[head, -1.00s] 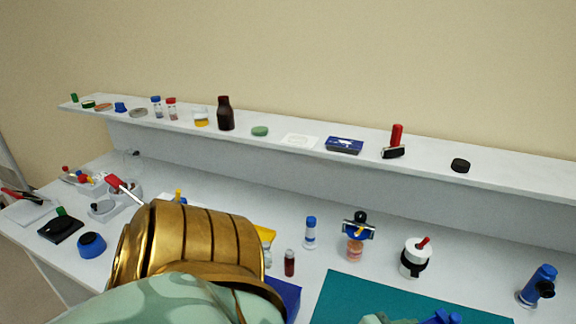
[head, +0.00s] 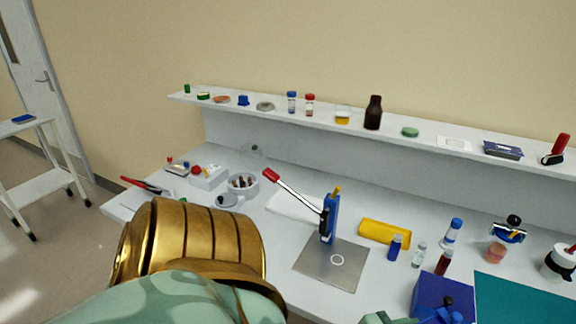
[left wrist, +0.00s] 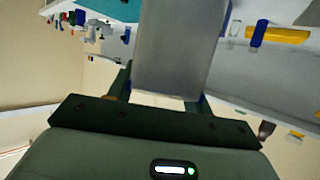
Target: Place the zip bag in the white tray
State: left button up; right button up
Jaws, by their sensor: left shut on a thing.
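In the left wrist view, my left gripper (left wrist: 163,92) is shut on a flat, smooth grey sheet-like thing, which I take to be the zip bag (left wrist: 178,42). It stands out between the fingers, away from the palm. In the head view, my gold and mint left arm hides this gripper and what it holds. A flat white piece (head: 292,206) lies on the bench behind the lever press; I cannot tell whether it is the white tray. My right gripper does not show clearly; only a bit of mint arm is at the bottom edge.
The lever press (head: 328,222) stands on a metal plate (head: 318,272). Right of it are a yellow case (head: 384,233), small vials (head: 396,247), a blue box (head: 432,290) and a teal mat (head: 520,300). The shelf (head: 330,118) holds bottles and jars. A white cart (head: 30,127) stands at the left.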

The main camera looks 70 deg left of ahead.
aim_at(288, 210)
jog(key=k+j, duration=0.2)
jog(key=j, duration=0.15)
jog(key=k+j, duration=0.2)
jog(key=j, duration=0.15)
jog(key=k+j+u, duration=0.1)
jog(key=j, duration=0.25)
jog(key=k+j, duration=0.5)
jog(key=j, duration=0.2)
jog(key=k+j, duration=0.2)
jog(key=j, duration=0.15)
jog(key=k+j+u, duration=0.1)
jog(key=j, duration=0.25)
jog(key=k, duration=0.1)
